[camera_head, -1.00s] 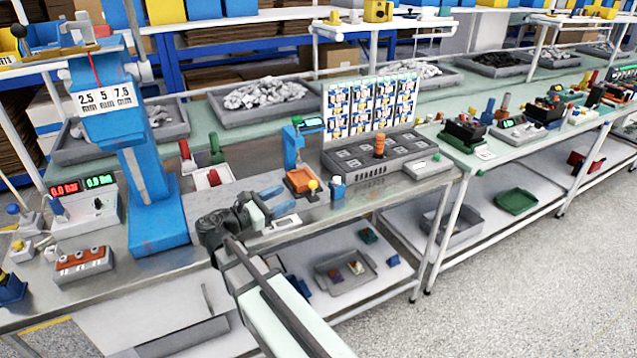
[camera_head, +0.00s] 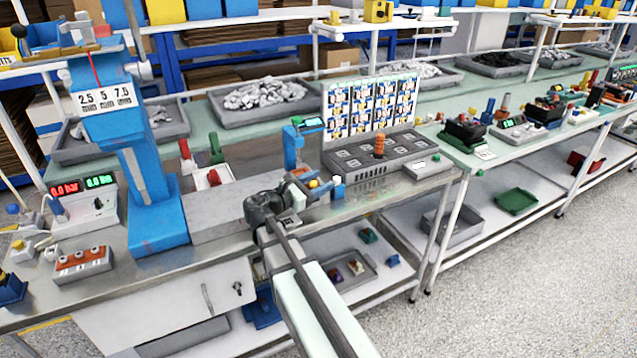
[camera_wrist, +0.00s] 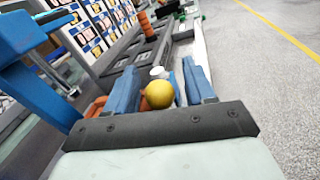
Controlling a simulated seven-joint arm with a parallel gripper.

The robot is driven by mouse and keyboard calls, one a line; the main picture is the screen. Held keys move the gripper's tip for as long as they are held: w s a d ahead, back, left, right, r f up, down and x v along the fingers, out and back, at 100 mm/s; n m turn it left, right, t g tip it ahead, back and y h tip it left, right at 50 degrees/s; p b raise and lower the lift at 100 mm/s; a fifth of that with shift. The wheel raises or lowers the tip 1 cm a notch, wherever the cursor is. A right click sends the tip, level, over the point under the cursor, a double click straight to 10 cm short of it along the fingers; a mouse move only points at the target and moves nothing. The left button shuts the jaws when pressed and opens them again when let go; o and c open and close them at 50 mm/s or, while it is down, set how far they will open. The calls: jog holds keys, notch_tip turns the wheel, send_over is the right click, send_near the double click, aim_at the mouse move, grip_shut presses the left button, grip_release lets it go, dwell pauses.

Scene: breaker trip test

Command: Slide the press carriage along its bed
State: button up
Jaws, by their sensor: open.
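The small blue press (camera_head: 291,147) stands upright on the steel bench; its blue frame also shows at left in the wrist view (camera_wrist: 38,62). The orange carriage (camera_wrist: 96,107) is at its foot, mostly hidden by my gripper in the head view. A round yellow knob (camera_wrist: 160,95) on an orange-brown stem is at the carriage's side. My gripper (camera_head: 309,188) is open, and in the wrist view its blue fingers (camera_wrist: 160,88) stand on either side of the knob. I cannot tell whether either finger touches it.
A small white-topped blue bottle (camera_head: 337,190) stands just beyond the knob, close to my fingers. A grey slotted block (camera_head: 372,158) with an orange post lies behind it. The big blue press (camera_head: 150,190) stands at left. The bench's front edge is near my arm.

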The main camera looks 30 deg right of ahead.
jog(key=shift+d, duration=0.25)
jog(key=shift+c, duration=0.3)
grip_shut()
